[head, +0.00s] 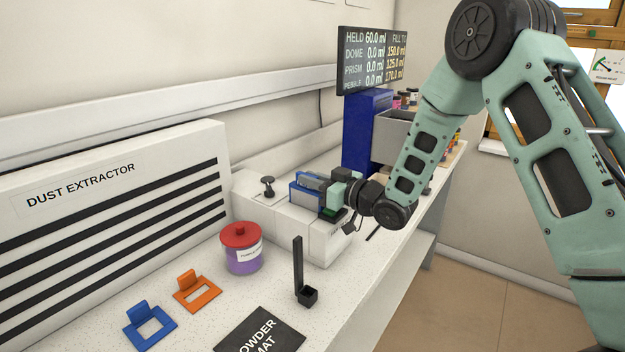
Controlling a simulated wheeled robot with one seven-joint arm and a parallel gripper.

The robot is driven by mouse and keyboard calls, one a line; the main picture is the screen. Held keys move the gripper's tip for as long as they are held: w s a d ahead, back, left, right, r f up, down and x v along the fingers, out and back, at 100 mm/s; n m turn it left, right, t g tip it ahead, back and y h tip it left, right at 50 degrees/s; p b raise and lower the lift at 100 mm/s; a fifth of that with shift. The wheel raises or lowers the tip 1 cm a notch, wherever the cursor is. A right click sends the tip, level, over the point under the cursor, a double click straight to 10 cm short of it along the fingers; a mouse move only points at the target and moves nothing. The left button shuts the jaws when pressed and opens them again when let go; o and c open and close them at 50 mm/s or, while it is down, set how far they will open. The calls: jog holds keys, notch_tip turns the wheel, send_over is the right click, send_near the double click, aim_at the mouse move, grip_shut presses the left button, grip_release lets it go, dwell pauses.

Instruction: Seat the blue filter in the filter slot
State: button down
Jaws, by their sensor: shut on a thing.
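My gripper (322,192) is shut on the blue filter (304,194), a blue-edged block with a grey face. The filter is held over the top of a white box-shaped unit (300,235) in the middle of the bench. The gripper and filter cover part of the unit's top, so the filter slot cannot be made out. I cannot tell whether the filter is touching the unit or just above it. A small green and black part shows below the gripper.
A dust extractor (105,225) stands along the left wall. In front are a red-lidded purple jar (242,250), orange (195,290) and blue (150,330) tabbed frames, a black scoop (299,270) and a black powder mat (262,332). A dark knob (268,184) rises left of the filter.

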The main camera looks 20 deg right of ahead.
jog(key=shift+f+b, duration=1.15)
jog(key=shift+f, duration=0.2)
jog(key=shift+r, duration=0.2)
jog(key=shift+r+p, duration=2)
jog(key=shift+r, duration=1.4)
jog(key=shift+b, duration=0.65)
jog(key=shift+f+b, duration=2.45)
jog(key=shift+f, duration=0.35)
